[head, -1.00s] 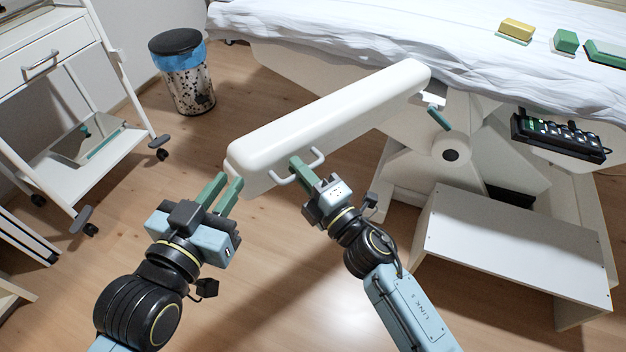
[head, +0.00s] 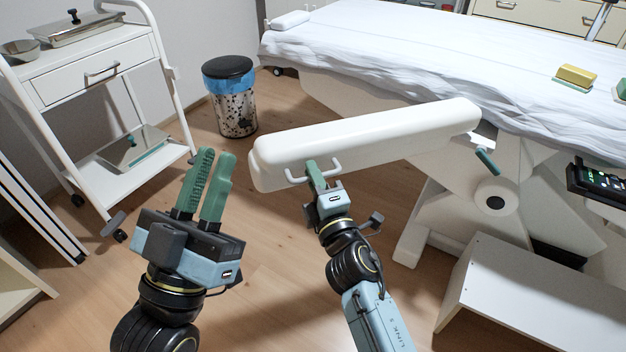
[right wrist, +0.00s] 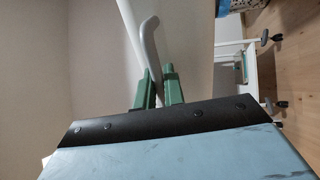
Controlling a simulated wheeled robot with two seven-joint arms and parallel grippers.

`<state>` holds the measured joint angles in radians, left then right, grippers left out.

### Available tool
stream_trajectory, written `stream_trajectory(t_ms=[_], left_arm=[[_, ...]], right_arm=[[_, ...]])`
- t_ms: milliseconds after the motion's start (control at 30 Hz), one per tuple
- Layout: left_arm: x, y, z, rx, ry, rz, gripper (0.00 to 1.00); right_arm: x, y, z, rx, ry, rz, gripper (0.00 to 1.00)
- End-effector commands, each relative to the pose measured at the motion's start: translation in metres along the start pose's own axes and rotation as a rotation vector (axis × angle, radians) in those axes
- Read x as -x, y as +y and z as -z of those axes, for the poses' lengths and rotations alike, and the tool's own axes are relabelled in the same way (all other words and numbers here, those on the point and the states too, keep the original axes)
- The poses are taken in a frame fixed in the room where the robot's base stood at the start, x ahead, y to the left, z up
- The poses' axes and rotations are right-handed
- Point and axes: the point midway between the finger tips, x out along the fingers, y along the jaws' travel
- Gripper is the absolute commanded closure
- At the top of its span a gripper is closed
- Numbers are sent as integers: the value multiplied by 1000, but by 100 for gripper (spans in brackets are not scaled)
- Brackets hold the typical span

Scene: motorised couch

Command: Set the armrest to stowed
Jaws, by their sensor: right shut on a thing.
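The armrest (head: 365,140) is a long white padded bar. It sticks out to the left from the couch's side, over the floor. A pale U-shaped handle (head: 290,178) sits on its near side by the free end. My right gripper (head: 315,172) is shut on this handle; in the right wrist view the green fingers lie on both sides of the handle bar (right wrist: 148,45). My left gripper (head: 210,160) is empty, left of the armrest's free end and apart from it, its green fingers pointing up with a narrow gap. A green-tipped lever (head: 487,161) shows beside the armrest's couch end.
The couch (head: 400,55) with a white sheet fills the back right. A white step (head: 540,300) stands at the lower right. A white trolley (head: 95,75) stands at the left, a lidded bin (head: 233,110) behind the armrest. Floor between trolley and armrest is clear.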

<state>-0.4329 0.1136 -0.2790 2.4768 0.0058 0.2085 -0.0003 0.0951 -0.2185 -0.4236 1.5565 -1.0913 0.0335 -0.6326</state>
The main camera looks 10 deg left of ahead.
Motion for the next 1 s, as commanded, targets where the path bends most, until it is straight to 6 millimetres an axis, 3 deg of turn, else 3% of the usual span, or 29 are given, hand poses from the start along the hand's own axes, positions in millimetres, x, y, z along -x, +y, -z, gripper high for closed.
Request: stream_trajectory(t_ms=[300, 333, 367, 667, 867, 1000], left_arm=[[0, 0, 0, 0, 1, 0, 84], [0, 0, 0, 0, 1, 0, 84], [0, 0, 0, 0, 1, 0, 84], [-1, 0, 0, 0, 1, 0, 84], [-2, 0, -6, 1, -65, 2, 84], [-2, 0, -13, 1, -134, 3, 84]], right_arm=[[-1, 2, -1, 2, -2, -3, 100], [-1, 2, -1, 2, -2, -3, 87], [-1, 2, -1, 2, -2, -3, 84], [1, 0, -1, 0, -1, -1, 84], [22, 0, -1, -2, -3, 2, 84], [51, 0, -1, -2, -3, 4, 84]])
